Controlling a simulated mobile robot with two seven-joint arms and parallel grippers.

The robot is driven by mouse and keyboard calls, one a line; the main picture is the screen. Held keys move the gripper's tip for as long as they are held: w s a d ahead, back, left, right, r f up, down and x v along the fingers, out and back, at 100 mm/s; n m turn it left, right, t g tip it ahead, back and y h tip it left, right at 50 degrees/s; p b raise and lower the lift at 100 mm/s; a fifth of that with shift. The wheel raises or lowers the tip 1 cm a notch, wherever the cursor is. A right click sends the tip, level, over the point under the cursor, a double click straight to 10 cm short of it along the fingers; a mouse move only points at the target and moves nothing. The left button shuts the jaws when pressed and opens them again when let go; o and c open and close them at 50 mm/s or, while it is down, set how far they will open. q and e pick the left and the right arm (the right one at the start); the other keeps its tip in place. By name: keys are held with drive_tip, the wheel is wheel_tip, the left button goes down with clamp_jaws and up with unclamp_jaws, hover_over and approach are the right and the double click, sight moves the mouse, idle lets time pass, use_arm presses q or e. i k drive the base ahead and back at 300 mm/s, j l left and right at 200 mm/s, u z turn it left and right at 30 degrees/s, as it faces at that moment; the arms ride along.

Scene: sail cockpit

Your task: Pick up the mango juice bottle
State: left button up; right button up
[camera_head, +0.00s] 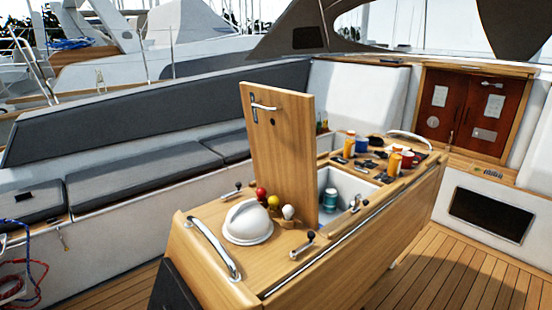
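No mango juice bottle can be told for sure at this size. Two orange bottle-like containers stand on the far part of the wooden cockpit table: one on the left (349,146) and one on the right (394,164). Either may be the mango juice, but their labels are too small to read. A teal can (330,199) sits inside the open white compartment (346,187) in the table; more of the inside is hidden by the raised wooden lid (278,150). Neither of my grippers shows.
The table (205,212) carries a white domed compass (247,222), several knobbed levers and a metal handrail (213,247). A blue container (361,145) and a red-topped one (407,159) stand near the orange ones. Grey bench cushions (140,180) lie left; wooden deck (440,273) is clear right.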

sight(396, 158)
drive_tip(key=i+l+u, duration=0.15)
drive_tip(key=l+u, duration=0.15)
drive_tip(key=u, duration=0.15)
drive_tip(key=i+l+u, duration=0.1)
drive_tip(key=l+u, duration=0.2)
drive_tip(key=u, duration=0.2)
drive_tip(key=i+l+u, duration=0.1)
drive_tip(key=l+u, duration=0.2)
drive_tip(key=l, duration=0.55)
drive_tip(key=l+u, duration=0.2)
drive_tip(key=l, duration=2.4)
